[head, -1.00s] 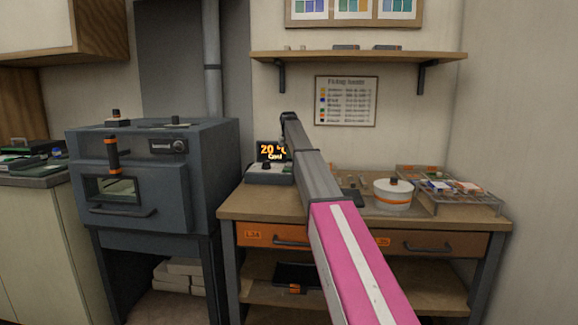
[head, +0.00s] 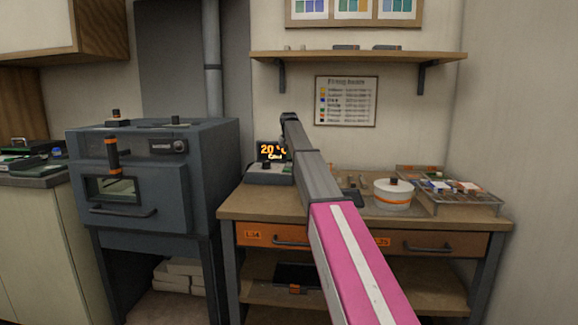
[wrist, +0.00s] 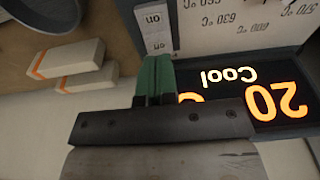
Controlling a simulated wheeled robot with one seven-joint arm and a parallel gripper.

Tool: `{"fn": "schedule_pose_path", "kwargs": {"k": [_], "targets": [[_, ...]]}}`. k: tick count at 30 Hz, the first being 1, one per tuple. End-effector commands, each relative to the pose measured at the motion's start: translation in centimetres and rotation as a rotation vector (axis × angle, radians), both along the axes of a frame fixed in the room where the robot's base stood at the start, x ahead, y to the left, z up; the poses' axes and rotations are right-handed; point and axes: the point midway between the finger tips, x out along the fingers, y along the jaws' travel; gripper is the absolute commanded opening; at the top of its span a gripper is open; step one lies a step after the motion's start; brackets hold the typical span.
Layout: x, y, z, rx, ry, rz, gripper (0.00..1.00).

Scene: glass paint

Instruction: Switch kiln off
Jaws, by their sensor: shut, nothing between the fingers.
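The kiln (head: 150,195) is a dark grey box on a stand at the left, with its door closed. Its controller (head: 262,174) sits on the bench behind my arm, with a lit orange display (head: 271,151). In the wrist view the display (wrist: 265,98) appears upside down and reads 20 and "Cool". A pale switch (wrist: 155,28) with "on" lettering lies just beyond my gripper. My gripper (wrist: 153,70) has green fingertips pressed together, empty, close to the switch. I cannot tell whether they touch it. In the head view my arm hides the gripper's fingers.
The wooden bench (head: 235,205) carries a white round pot (head: 394,198) and a wire rack (head: 465,197) at the right. A shelf (head: 360,57) hangs above. In the wrist view, pale blocks with orange stripes (wrist: 65,58) lie at the left.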

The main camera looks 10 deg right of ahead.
Motion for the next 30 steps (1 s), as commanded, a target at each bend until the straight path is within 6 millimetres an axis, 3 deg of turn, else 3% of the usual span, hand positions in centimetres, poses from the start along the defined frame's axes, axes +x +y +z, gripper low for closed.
{"fn": "schedule_pose_path", "kwargs": {"k": [30], "targets": [[0.0, 0.0, -1.3, 0.000, 0.000, 0.000, 0.00]]}}
